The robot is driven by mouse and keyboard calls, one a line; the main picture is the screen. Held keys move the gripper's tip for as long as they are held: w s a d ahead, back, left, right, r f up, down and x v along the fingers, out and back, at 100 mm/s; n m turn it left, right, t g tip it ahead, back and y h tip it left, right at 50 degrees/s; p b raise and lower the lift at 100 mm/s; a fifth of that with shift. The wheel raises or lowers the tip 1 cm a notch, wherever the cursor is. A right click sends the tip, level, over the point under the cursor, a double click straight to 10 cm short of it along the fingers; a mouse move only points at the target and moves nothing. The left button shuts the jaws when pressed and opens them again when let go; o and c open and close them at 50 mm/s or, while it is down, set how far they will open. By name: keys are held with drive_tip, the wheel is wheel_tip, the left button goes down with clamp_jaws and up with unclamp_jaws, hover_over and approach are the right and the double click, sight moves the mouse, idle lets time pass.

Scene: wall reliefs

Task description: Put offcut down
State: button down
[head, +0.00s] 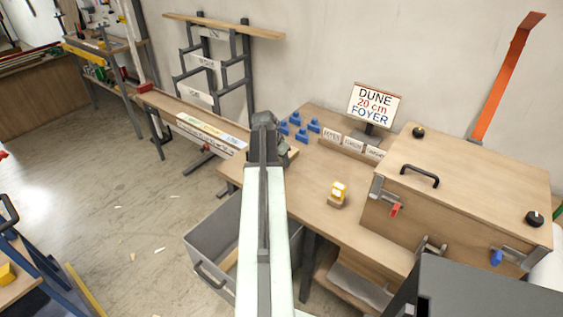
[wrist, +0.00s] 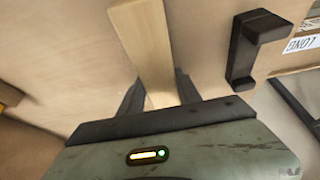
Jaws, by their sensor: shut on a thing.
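The offcut (wrist: 145,42) is a pale wooden bar. My gripper (wrist: 158,88) is shut on it, with one dark finger on each side, and the bar points away from the wrist. In the head view my gripper (head: 281,152) is at the left end of the wooden bench (head: 310,186), beyond my pale arm. Only a small pale bit beside the gripper there could be the offcut. I cannot tell whether the bar touches the surface behind it. A grey bin (head: 207,252) with a handle stands below the bench's left end, partly hidden by my arm.
A dark handle (wrist: 252,45) shows right of the offcut. Bench room is clear mid-left.

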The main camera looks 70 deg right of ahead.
drive_tip(key=shift+f, duration=0.2)
drive_tip(key=c, duration=0.8)
unclamp_jaws()
drive_tip(key=shift+c, duration=0.2)
drive_tip(key=shift+r, duration=0.1)
drive_tip(key=shift+r, duration=0.3)
drive_tip(key=p+v, duration=1.1)
drive_tip(key=shift+a+r, duration=0.25)
drive_tip(key=shift+r, duration=0.05)
drive_tip(key=shift+w, duration=0.15)
